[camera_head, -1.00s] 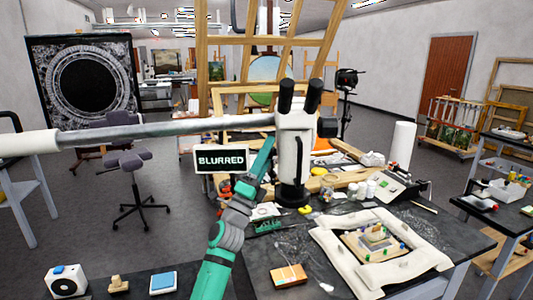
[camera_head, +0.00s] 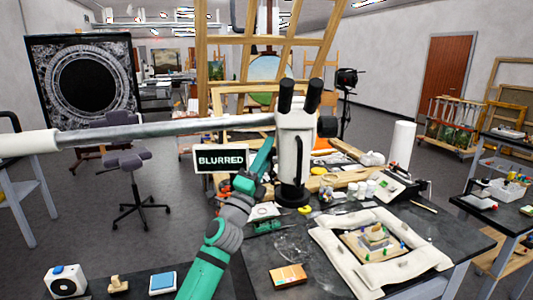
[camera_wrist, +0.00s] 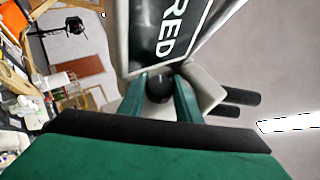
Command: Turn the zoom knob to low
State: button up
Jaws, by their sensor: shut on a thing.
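The white microscope (camera_head: 293,140) with two black eyepieces stands upright on the dark table, held by a long horizontal boom. My gripper (camera_head: 267,146) is at the microscope's left side. In the wrist view my gripper (camera_wrist: 160,90) has its two green fingers on either side of a round black knob (camera_wrist: 159,88), which I take to be the zoom knob, and is shut on it. The knob is hidden in the head view, and I cannot read its setting. A sign (camera_head: 220,159) reading "BLURRED" stands left of the microscope; part of it shows close up in the wrist view (camera_wrist: 170,30).
Another black knob (camera_head: 327,127) sits on the microscope's right side. The boom (camera_head: 170,129) crosses above my arm.

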jog(key=shift+a+r+n+g+y, duration=0.1)
jog(key=shift+a+n+g+y, duration=0.1)
jog(key=shift+n+g+y, duration=1.6)
jog(key=shift+n+y, duration=0.4)
jog(key=shift+n, duration=0.1)
jog(key=o, duration=1.1)
jog(key=shift+d, duration=0.1)
jog(key=shift+c, duration=0.2)
jog(key=v, duration=1)
jog(key=shift+s, duration=0.35)
